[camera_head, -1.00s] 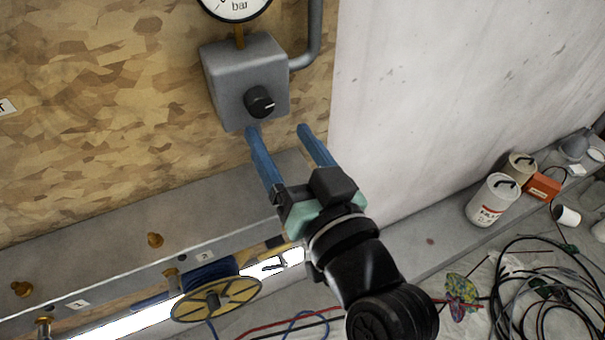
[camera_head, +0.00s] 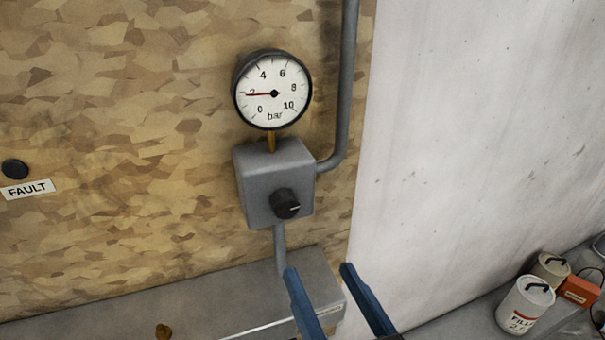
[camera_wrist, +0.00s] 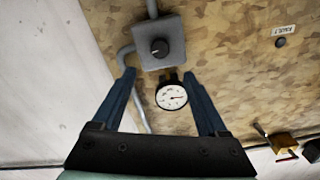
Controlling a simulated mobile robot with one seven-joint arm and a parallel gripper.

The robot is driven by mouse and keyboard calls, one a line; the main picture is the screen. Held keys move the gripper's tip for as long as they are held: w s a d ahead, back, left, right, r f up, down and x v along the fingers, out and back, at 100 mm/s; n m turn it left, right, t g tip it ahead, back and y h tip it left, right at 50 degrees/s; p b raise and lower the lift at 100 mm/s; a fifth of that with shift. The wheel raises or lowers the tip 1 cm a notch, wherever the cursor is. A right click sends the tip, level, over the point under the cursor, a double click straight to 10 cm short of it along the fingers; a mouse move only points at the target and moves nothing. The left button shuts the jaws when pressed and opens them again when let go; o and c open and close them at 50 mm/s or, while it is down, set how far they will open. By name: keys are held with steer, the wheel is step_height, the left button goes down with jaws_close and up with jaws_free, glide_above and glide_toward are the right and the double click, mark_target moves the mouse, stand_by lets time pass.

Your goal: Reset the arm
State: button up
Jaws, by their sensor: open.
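My gripper (camera_head: 318,274) has two blue fingers standing apart with nothing between them. In the head view only the fingers show at the bottom edge, below the grey box (camera_head: 275,180) with its black knob (camera_head: 285,204). The rest of my arm is out of that view. In the wrist view my gripper (camera_wrist: 162,72) points toward the board. The grey box (camera_wrist: 172,36) and knob (camera_wrist: 159,47) appear beyond the fingertips, and the round gauge (camera_wrist: 171,96) shows between the fingers. My gripper appears to hold nothing.
The gauge (camera_head: 273,93) has its red needle near 2 bar. A pipe (camera_head: 343,90) runs up beside the box. A grey ledge (camera_head: 180,305) lies below. A black button above a FAULT label (camera_head: 28,192) is at left. Cans (camera_head: 525,303) stand at lower right.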

steer(key=w+a+r+t+h, duration=0.1)
steer(key=w+r+t, duration=0.1)
steer(key=r, duration=0.5)
steer(key=w+a+r+t+h, duration=0.1)
steer(key=w+r+t, duration=0.15)
steer(key=r, duration=0.55)
steer(key=s+a+r+t+h, duration=0.1)
steer(key=s+r+t, duration=0.1)
steer(key=r, duration=0.7)
steer(key=s+a+r+t+h, duration=0.1)
steer(key=s+a+r+t, duration=0.1)
steer(key=r, duration=0.7)
steer(key=shift+s+n+t+h, duration=0.25)
steer(key=shift+n+t+h, duration=0.05)
steer(key=shift+t, duration=0.45)
steer(key=shift+a, duration=0.1)
step_height(320, 180, down, 13)
steer(key=b, duration=1.2)
steer(key=shift+b, duration=0.4)
steer(key=shift+r, duration=0.2)
steer(key=shift+w, duration=0.1)
